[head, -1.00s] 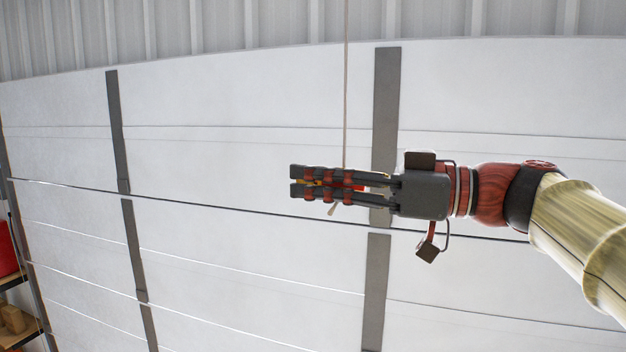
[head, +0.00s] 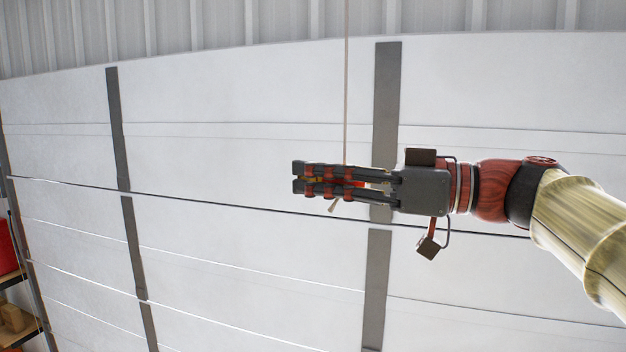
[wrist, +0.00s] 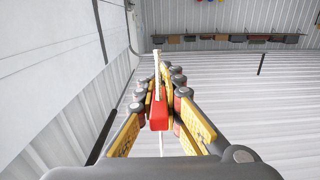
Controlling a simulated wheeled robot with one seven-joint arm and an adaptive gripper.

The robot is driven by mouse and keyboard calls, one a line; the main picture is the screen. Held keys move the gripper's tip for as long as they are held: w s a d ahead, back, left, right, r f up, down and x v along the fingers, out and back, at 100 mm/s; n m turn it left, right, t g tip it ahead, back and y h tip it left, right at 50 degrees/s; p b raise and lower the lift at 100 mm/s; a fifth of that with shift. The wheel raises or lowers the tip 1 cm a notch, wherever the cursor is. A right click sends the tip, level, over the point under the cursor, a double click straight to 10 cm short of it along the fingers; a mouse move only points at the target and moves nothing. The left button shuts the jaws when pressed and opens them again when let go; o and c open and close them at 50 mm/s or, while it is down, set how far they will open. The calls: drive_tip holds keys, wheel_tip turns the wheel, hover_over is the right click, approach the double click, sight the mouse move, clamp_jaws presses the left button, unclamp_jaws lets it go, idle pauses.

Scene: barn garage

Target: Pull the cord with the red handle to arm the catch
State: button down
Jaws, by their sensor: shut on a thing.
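The cord (head: 346,90) hangs straight down from above the head view to my gripper. My gripper (head: 318,182) is shut on the red handle, with its fingers pointing left. In the head view the fingers hide most of the handle, and a small pale cord end (head: 334,205) pokes out below them. In the wrist view the red handle (wrist: 158,112) sits between the yellow-sided fingers of my gripper (wrist: 160,95). The pale cord (wrist: 156,65) runs from the far end of the handle.
A white panelled door (head: 240,235) with dark vertical strips stands behind my gripper, under a corrugated wall (head: 270,22). Shelves with a red container (head: 7,248) stand at the left edge. The wrist view shows a long shelf with bins (wrist: 225,39) far off.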

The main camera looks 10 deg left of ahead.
wheel_tip(320, 180, down, 3)
drive_tip(key=b, duration=0.3)
drive_tip(key=shift+r, duration=0.1)
drive_tip(key=c, duration=1.9)
unclamp_jaws()
drive_tip(key=shift+d, duration=0.1)
drive_tip(key=d, duration=1.2)
drive_tip(key=shift+s, duration=0.4)
drive_tip(key=shift+a, duration=0.1)
